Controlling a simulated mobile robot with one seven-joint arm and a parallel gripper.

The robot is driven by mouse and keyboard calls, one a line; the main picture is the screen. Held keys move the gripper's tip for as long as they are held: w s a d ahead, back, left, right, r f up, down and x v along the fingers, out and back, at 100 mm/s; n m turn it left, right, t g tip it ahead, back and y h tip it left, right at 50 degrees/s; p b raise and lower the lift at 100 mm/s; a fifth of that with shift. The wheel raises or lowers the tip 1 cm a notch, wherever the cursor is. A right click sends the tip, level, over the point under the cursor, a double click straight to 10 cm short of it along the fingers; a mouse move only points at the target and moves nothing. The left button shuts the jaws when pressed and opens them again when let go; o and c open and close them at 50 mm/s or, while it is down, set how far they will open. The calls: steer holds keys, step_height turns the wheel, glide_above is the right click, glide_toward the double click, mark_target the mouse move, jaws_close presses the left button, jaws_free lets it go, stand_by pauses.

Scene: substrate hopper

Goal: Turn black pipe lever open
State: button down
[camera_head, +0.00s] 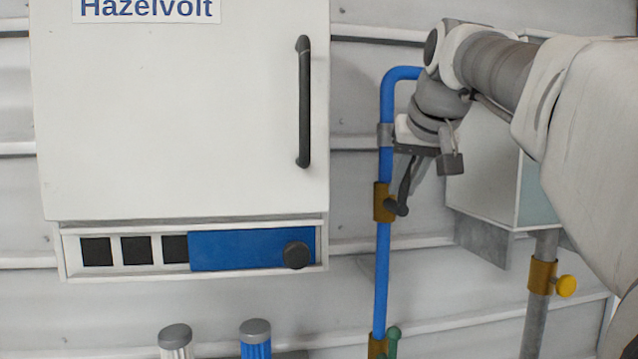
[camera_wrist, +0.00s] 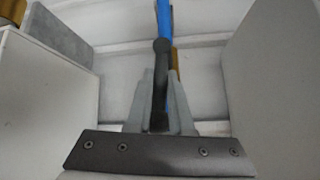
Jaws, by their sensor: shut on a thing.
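The black pipe lever (camera_head: 404,186) sits at a brass valve (camera_head: 383,202) on the vertical blue pipe (camera_head: 383,270). In the head view it slants up and to the right from the valve. It also shows in the wrist view (camera_wrist: 160,80), running lengthwise between the grey fingers. My gripper (camera_head: 417,178) comes from the upper right, and its fingers are shut on the lever. In the wrist view my gripper (camera_wrist: 160,100) has one finger on each side of the lever. The fingertips are partly hidden in the head view.
A white Hazelvolt cabinet (camera_head: 170,120) with a black handle (camera_head: 304,100) stands left of the pipe. A grey box (camera_head: 485,170) is close behind my gripper on the right. A green lever (camera_head: 392,340) is lower on the blue pipe. A yellow knob (camera_head: 566,286) is on a grey pipe.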

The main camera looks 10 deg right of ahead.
steer(key=shift+a+r+n+h, duration=0.1)
steer(key=shift+a+n+h, duration=0.2)
steer(key=shift+h, duration=0.2)
steer(key=c, duration=0.8)
jaws_free()
steer(key=p+v, duration=0.1)
steer(key=v, duration=1.6)
steer(key=shift+s+a, duration=0.15)
steer(key=shift+s, duration=0.05)
